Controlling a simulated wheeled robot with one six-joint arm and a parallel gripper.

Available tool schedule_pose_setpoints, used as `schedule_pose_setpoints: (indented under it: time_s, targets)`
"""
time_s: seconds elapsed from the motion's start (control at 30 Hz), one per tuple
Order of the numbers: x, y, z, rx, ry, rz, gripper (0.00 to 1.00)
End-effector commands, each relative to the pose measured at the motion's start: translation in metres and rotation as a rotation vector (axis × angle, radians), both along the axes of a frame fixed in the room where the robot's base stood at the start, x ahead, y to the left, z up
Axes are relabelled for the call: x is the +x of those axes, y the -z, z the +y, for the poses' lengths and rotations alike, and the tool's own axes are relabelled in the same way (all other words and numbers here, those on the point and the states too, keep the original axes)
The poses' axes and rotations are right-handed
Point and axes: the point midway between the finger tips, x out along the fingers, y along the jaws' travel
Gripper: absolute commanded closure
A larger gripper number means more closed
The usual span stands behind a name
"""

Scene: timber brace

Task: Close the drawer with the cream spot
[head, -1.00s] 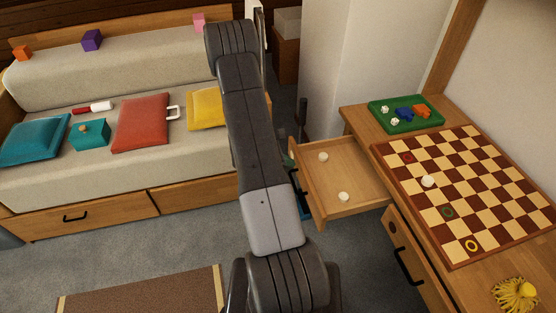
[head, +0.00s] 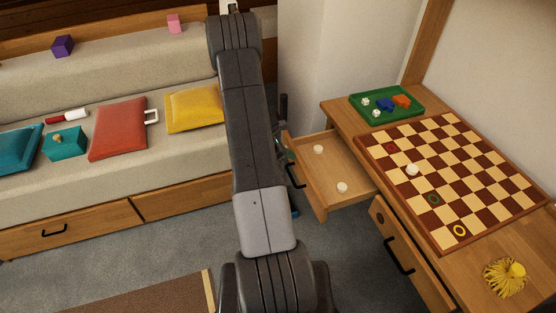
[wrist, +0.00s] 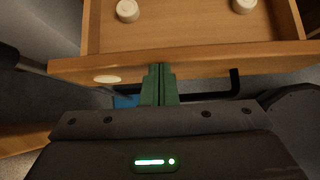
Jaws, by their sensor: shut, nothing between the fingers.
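The drawer (head: 345,182) at the desk's near left corner is pulled partly out, with two white discs inside. In the wrist view its wooden front (wrist: 215,58) carries a cream oval spot (wrist: 107,78) left of my gripper and a black handle (wrist: 235,82) to the right. My gripper (wrist: 158,72) has green fingers, shut together and empty. Their tips are at the drawer front, between spot and handle, and appear to touch it. In the head view my arm hides most of the gripper.
The desk holds a checkerboard (head: 450,180), a green tray (head: 415,113) and a yellow tassel (head: 505,278). A cushioned bench (head: 180,150) stands left; grey carpet lies between.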

Motion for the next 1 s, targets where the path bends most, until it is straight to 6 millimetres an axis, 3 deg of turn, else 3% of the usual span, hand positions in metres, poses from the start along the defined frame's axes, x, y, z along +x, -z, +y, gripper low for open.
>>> schedule_pose_setpoints:
  time_s: [0.2, 0.5, 0.73, 1.0]
  targets:
    - [0.017, 0.006, -0.058, 0.000, 0.008, -0.002, 1.00]
    - [0.040, 0.004, -0.126, 0.001, 0.004, 0.000, 1.00]
    - [0.051, 0.002, -0.159, 0.001, 0.003, 0.000, 1.00]
    - [0.057, 0.001, -0.174, 0.000, 0.001, 0.000, 1.00]
